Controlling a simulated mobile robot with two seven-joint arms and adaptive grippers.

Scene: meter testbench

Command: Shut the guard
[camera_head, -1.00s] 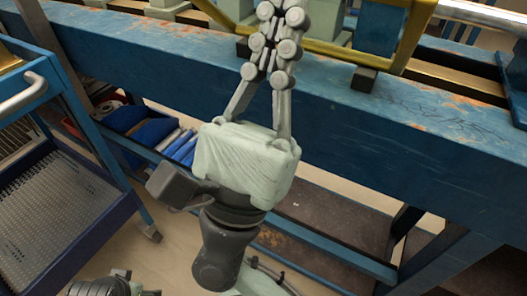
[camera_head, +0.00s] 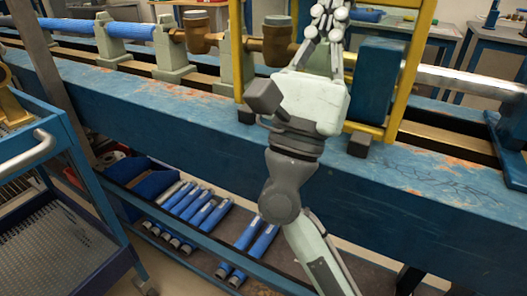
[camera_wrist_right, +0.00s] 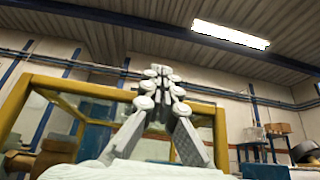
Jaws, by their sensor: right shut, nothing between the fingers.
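The guard is a yellow frame; in the head view its right post (camera_head: 411,75) and left post (camera_head: 236,45) stand over the blue bench, and its top is cut off. In the right wrist view its top bar (camera_wrist_right: 85,88) crosses behind my gripper, with seemingly clear panels. My right gripper (camera_head: 328,12) points up in front of the guard, fingers shut and empty. It also shows in the right wrist view (camera_wrist_right: 158,72), tips above the bar in the picture. I cannot tell whether it touches the frame. My left gripper is out of view.
The blue bench (camera_head: 190,110) runs across, carrying a pipe line with brass meters (camera_head: 197,32). A blue block (camera_head: 372,80) stands inside the guard. A blue trolley (camera_head: 75,170) is at left. Blue cylinders (camera_head: 200,210) lie on the shelf below.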

